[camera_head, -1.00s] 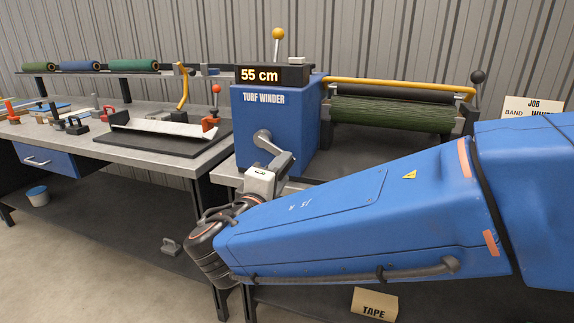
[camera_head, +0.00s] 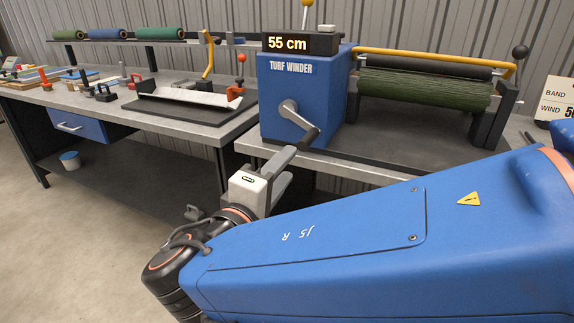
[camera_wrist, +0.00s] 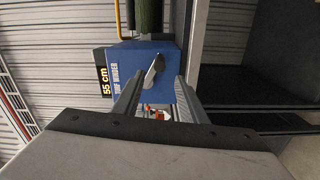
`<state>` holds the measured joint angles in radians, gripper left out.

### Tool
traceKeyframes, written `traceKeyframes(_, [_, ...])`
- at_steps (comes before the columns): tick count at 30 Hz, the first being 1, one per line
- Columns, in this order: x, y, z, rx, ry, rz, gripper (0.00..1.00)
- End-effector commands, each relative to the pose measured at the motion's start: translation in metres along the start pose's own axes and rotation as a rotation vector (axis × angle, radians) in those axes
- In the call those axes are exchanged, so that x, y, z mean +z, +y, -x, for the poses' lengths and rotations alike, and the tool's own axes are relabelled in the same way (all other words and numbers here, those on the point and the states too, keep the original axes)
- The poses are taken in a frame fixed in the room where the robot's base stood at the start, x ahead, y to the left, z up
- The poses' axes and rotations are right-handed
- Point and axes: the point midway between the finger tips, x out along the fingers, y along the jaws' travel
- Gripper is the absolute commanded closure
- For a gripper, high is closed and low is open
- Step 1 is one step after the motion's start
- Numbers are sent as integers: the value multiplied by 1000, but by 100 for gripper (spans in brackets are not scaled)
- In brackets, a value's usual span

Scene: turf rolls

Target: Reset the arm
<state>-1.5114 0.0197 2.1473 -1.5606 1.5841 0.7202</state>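My gripper (camera_head: 284,172) is in front of the bench, just below the crank handle in the head view. Its two fingers are apart and nothing is between them. The wrist view also shows my gripper (camera_wrist: 157,98) with its fingers spread, and the crank (camera_wrist: 154,72) visible beyond them. The blue turf winder (camera_head: 303,100) has a metal crank (camera_head: 298,122) on its front and a display (camera_head: 300,43) reading 55 cm. A green turf roll (camera_head: 425,92) lies in the winder. I cannot tell the exact gap between gripper and crank.
The left bench (camera_head: 190,132) holds a cutting board with a white strip (camera_head: 180,102), red-handled tools and small clamps. Several turf rolls lie on the back shelf. A job sign (camera_head: 556,100) stands at right. Floor at left is clear.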

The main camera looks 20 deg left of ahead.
Motion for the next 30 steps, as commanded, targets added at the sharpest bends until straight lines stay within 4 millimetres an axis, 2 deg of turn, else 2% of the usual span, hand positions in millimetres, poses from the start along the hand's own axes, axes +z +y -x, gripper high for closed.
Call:
traceKeyframes(12, [0, 0, -1, -1, -1, 0, 61])
traceKeyframes(16, [15, -1, -13, -22, -35, 4, 61])
traceKeyframes(20, [55, -4, -43, -84, -127, 10, 61])
traceKeyframes(24, [114, -12, -75, -182, -253, 9, 61])
traceKeyframes(30, [198, -25, -102, -326, -418, -19, 61])
